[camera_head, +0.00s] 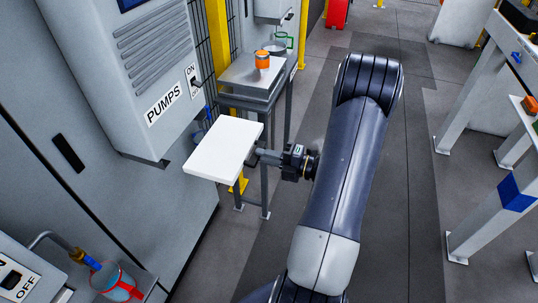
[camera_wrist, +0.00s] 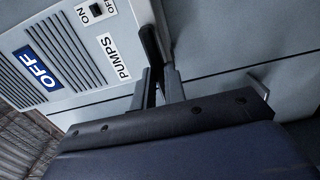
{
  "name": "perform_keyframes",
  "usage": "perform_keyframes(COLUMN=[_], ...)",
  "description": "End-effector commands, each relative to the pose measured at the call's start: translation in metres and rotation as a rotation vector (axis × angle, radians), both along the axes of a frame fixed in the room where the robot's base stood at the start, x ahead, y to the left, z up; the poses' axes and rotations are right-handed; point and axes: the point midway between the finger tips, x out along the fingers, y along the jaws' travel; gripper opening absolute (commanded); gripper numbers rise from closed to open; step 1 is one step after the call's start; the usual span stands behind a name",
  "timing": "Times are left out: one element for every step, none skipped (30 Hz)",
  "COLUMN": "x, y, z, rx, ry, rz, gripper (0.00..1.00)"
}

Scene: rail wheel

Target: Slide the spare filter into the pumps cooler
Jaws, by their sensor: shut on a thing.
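A flat white slab, which looks like the spare filter (camera_head: 222,150), is held out level to the left of my gripper (camera_head: 260,156). My gripper is shut on the slab's right edge. The pumps cooler is the grey louvred box labelled PUMPS (camera_head: 150,75), up and left of the slab. The slab looks close to the cooler's lower right edge, but I cannot tell if they touch. No slot shows. In the wrist view, the fingers of my gripper (camera_wrist: 160,75) stand before the cooler (camera_wrist: 75,50) and its ON/OFF switch; I cannot make out the slab there.
A small grey metal stand (camera_head: 245,88) carries an orange-lidded jar (camera_head: 262,60) and a green-handled cup behind the slab. A yellow post (camera_head: 218,35) rises beside it. A bench with white legs (camera_head: 475,90) stands at the right. The floor between is clear.

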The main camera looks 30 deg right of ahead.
Motion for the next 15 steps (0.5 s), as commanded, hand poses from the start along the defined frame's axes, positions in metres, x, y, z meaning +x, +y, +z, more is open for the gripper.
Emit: perform_keyframes(x=[0.004,0.006,0.009,0.011,0.013,0.016,0.018,0.02,0.023,0.024,0.026,0.028,0.029,0.03,0.031], y=[0.004,0.005,0.008,0.01,0.011,0.013,0.015,0.016,0.018,0.019,0.02,0.022,0.023,0.024,0.025], z=[0.001,0.001,0.001,0.001,0.001,0.001,0.001,0.001,0.001,0.001,0.001,0.001,0.001,0.001,0.0], rx=[0.001,0.001,0.001,0.001,0.001,0.0,0.0,0.0,0.0,0.0,0.0,0.0,0.0,0.0,0.0], ry=[0.0,0.001,0.001,0.001,0.001,0.001,0.0,0.0,0.0,0.0,0.0,0.0,0.0,0.0,0.0], rz=[0.003,0.002,0.003,0.003,0.002,0.002,0.002,0.002,0.001,0.001,0.002,0.002,0.002,0.001,0.0], gripper=[0.0,0.0,0.0,0.0,0.0,0.0,0.0,0.0,0.0,0.0,0.0,0.0,0.0,0.0,0.0])
